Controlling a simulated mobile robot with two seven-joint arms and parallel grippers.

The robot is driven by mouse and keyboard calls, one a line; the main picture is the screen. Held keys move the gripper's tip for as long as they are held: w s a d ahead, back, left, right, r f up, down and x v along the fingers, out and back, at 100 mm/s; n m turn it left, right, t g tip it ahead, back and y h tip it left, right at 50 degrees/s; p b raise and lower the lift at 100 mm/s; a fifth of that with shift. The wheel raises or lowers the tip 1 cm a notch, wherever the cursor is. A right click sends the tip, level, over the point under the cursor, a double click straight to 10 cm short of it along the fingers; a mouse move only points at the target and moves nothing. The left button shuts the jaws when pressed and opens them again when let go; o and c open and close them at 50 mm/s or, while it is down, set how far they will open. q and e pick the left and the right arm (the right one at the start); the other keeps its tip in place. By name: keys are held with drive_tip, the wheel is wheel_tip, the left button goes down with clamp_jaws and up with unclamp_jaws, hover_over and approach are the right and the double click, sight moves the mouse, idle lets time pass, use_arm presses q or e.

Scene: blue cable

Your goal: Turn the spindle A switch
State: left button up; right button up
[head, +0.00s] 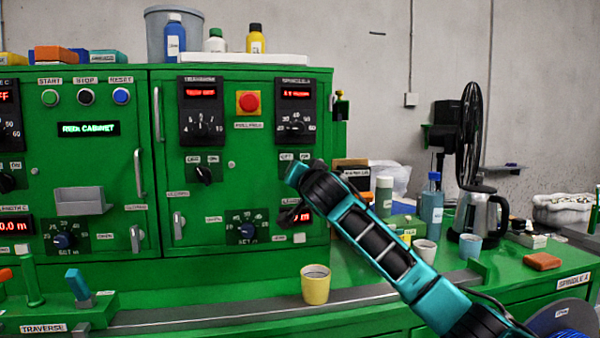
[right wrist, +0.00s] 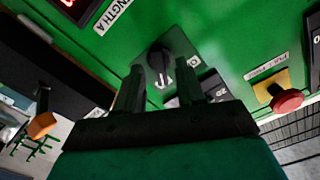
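The spindle A switch is hidden in the head view behind my right gripper (head: 297,174), below the spindle A speed panel (head: 296,112); only part of its off/on label (head: 293,157) shows. In the right wrist view a black rotary knob (right wrist: 160,62) with a pale pointer mark sits on the green panel. My right gripper (right wrist: 161,84) has its two dark fingers apart, one to each side of the knob. I cannot tell whether they touch it. My left gripper is not in view.
A red stop button on a yellow plate (head: 248,103) is on the panel left of the spindle A speed panel. A yellow cup (head: 316,285) stands on the ledge below. A kettle (head: 480,213), bottles and a fan (head: 469,135) are to the right.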

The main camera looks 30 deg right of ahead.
drive_tip(key=shift+w+d, duration=0.15)
drive_tip(key=shift+w, duration=0.4)
clamp_jaws()
